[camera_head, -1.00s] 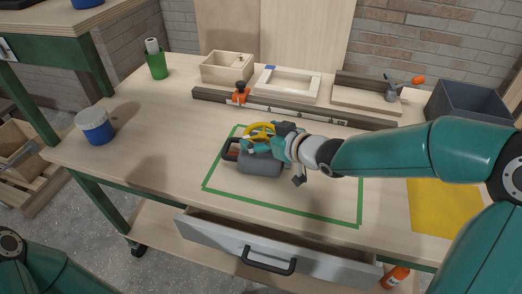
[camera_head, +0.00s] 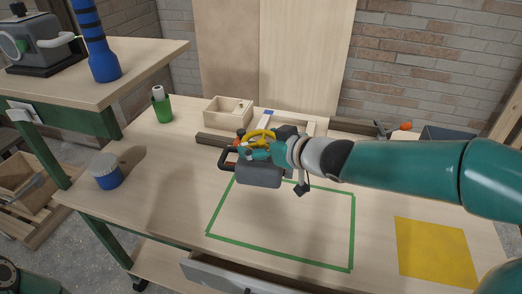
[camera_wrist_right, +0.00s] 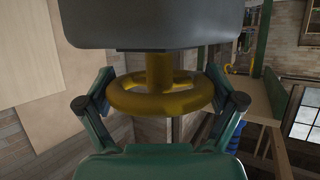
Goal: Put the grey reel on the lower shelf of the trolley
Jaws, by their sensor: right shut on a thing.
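The grey reel (camera_head: 258,176), a grey drum with a black handle and a yellow ring, is over the back left of the green taped outline and appears lifted off the top. My right gripper (camera_head: 268,147) is shut on its yellow ring. In the right wrist view the ring (camera_wrist_right: 160,104) lies between the two fingers (camera_wrist_right: 160,96), with the grey body above. The trolley (camera_head: 150,200) seems to be the wheeled bench with green legs. Its lower shelf (camera_head: 165,268) shows only in part at the bottom left. My left gripper is out of view.
A grey drawer (camera_head: 225,275) stands open at the front. A blue tub (camera_head: 106,172), a green cup (camera_head: 161,106) and a wooden box (camera_head: 228,112) stand on the top. A yellow sheet (camera_head: 436,252) lies right.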

